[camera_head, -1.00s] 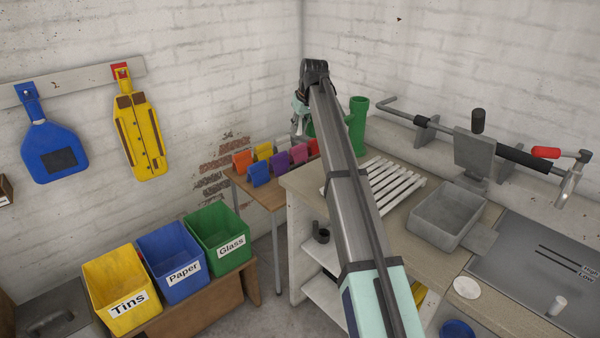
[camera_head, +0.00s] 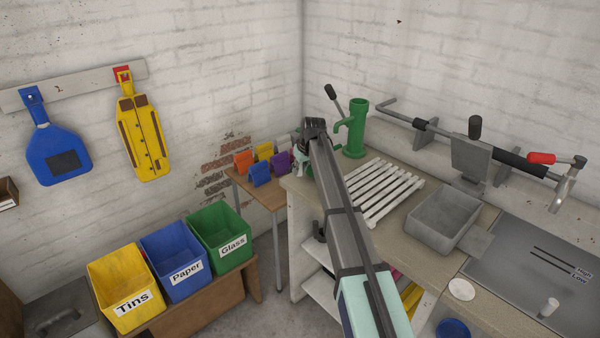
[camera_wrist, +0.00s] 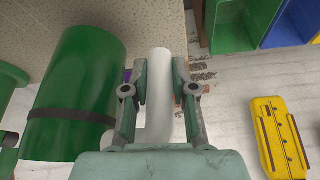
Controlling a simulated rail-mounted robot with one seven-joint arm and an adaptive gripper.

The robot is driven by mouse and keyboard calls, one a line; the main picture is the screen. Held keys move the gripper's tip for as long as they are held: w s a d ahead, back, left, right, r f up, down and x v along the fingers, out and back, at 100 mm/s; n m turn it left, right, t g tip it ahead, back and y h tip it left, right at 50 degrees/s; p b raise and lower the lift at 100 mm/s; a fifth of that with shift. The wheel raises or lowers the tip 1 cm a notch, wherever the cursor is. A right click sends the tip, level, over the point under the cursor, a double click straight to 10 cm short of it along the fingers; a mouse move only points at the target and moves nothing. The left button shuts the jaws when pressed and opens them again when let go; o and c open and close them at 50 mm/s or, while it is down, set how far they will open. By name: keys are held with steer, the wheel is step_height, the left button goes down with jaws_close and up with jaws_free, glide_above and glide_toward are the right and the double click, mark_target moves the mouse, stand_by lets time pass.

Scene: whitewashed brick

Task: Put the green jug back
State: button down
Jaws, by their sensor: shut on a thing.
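My gripper (camera_wrist: 160,78) is shut on the pale handle (camera_wrist: 158,65) of the green jug in the wrist view. The green jug (camera_wrist: 85,75) is a wide cylinder with a dark band, just left of my fingers there. That view is turned, with the worktop at its top left. In the head view my gripper (camera_head: 304,146) is low over the back left corner of the worktop, left of the green hand pump. My arm hides most of the jug there, and I cannot tell whether it touches the worktop.
The green hand pump (camera_head: 355,130) with its dark lever stands close to the right. A white slatted rack (camera_head: 385,188) and a grey basin (camera_head: 443,218) are on the worktop (camera_head: 415,222). Coloured holders (camera_head: 259,172) stand on a small table. Yellow, blue and green bins (camera_head: 220,237) are lower left.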

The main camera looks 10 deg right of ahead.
steer(key=shift+f, duration=1.15)
steer(key=shift+f, duration=0.1)
steer(key=c, duration=0.9)
jaws_free()
steer(key=shift+c, duration=0.2)
steer(key=b+v, duration=0.2)
steer(key=v, duration=1)
